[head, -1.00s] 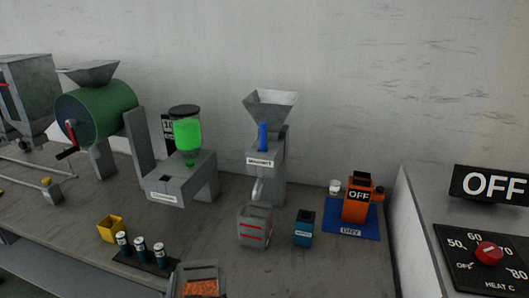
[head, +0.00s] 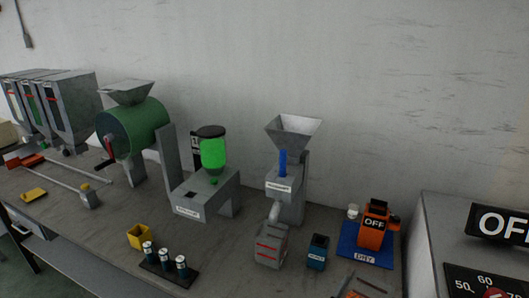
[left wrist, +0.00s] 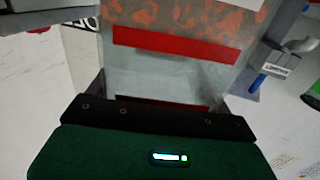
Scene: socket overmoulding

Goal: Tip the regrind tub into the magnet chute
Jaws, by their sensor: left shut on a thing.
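The regrind tub (left wrist: 165,75) fills the middle of the left wrist view, a grey translucent tub with red bands and orange flakes at the top. My left gripper (left wrist: 155,112) is shut on its wall. The magnet chute is the grey stand with a flared hopper (head: 293,130) and a blue rod (head: 283,162) in the head view. Its blue rod also shows upside down at the right of the left wrist view (left wrist: 258,82). In the head view only a small, unclear edge of something shows at the bottom. My right gripper is not in view.
A red-striped grey tub (head: 271,246) stands under the chute's spout, with a small blue box (head: 317,252) to its right. A yellow cup (head: 139,236) and several vials (head: 165,258) are at front left.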

